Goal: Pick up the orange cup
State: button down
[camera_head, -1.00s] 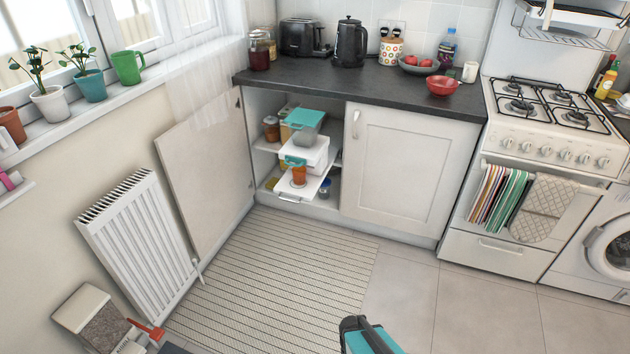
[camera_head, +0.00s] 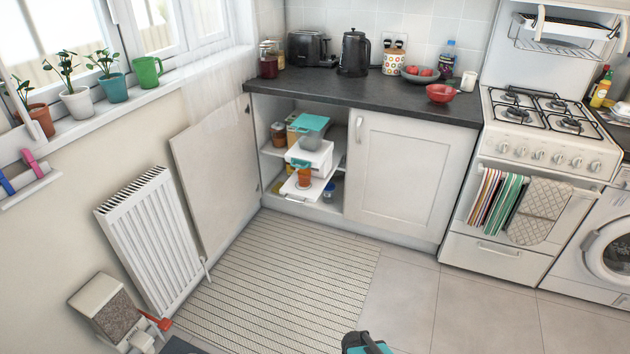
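An orange cup (camera_head: 304,178) stands small in the head view, inside the open cupboard under the counter. It is on a white pulled-out shelf (camera_head: 297,193), towards the front. A small teal part shows just above and behind it. Behind it is a white box-like drawer or bin (camera_head: 318,158), and a clear container with a teal lid (camera_head: 312,122) stands above that.
The left cupboard door (camera_head: 215,180) stands open beside the radiator (camera_head: 150,240). The right door (camera_head: 400,175) is shut. A striped rug (camera_head: 275,280) lies before the cupboard, clear on top. A teal and black object (camera_head: 365,343) is cut off at the bottom edge.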

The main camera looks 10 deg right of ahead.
aim_at(304, 178)
jog(key=u, duration=0.15)
jog(key=i, duration=0.95)
jog(key=z, duration=0.1)
